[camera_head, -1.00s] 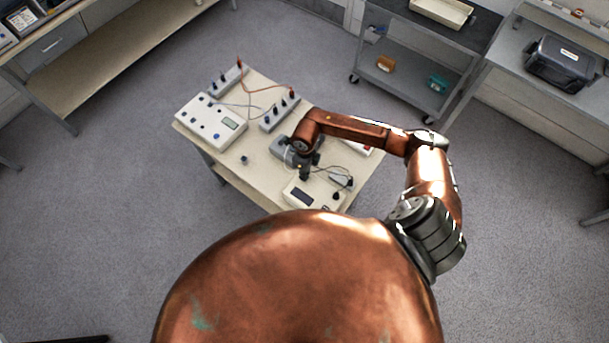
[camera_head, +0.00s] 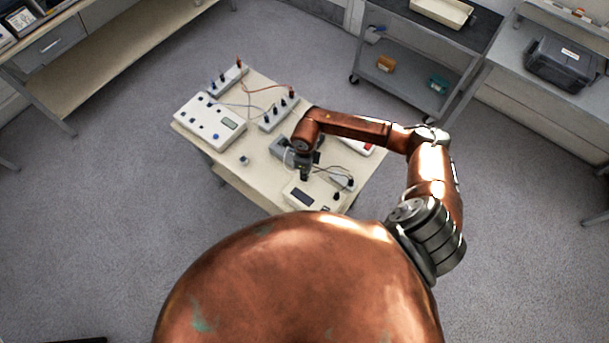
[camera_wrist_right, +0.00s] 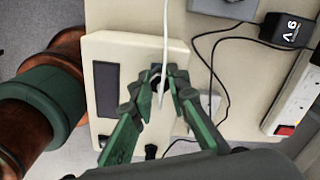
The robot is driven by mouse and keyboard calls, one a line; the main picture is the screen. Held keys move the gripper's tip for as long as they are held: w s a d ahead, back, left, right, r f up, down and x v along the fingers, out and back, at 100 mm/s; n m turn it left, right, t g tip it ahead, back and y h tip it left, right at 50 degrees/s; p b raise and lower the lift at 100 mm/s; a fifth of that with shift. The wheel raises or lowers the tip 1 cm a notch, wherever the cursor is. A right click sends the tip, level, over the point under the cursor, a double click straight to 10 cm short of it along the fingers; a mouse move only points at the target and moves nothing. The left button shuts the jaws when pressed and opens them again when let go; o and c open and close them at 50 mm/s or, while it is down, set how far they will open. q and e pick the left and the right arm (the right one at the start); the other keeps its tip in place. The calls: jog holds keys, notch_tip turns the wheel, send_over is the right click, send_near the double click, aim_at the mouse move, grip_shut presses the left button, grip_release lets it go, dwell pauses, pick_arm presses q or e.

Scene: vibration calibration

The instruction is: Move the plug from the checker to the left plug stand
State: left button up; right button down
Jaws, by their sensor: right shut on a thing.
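The checker, a pale box with a dark display (camera_head: 301,196), sits at the near end of the table; it also shows in the right wrist view (camera_wrist_right: 105,120). My right gripper (camera_head: 305,173) is over its edge, pointing down. In the right wrist view my right gripper (camera_wrist_right: 158,88) is shut on a dark plug (camera_wrist_right: 154,78) with a white cable. The fingers hide much of the plug, and I cannot tell whether it still touches the checker. The left plug stand (camera_head: 224,82), a grey block with plugs in it, is at the far left of the table. My left gripper is not in view.
A second grey plug stand (camera_head: 278,116) and a white instrument box (camera_head: 195,125) stand on the table. A power strip (camera_wrist_right: 292,95) and a black adapter (camera_wrist_right: 284,28) lie beside the checker, with loose cables. A small knob (camera_head: 244,160) sits on the bare front left.

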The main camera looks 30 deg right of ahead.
jog(key=shift+n+b, duration=1.2)
jog(key=shift+n, duration=0.6)
jog(key=shift+n+b, duration=1.45)
jog(key=shift+n, duration=0.55)
jog(key=shift+n+b, duration=1.6)
jog(key=shift+n, duration=0.3)
jog(key=shift+r, duration=0.75)
dwell(1.5)
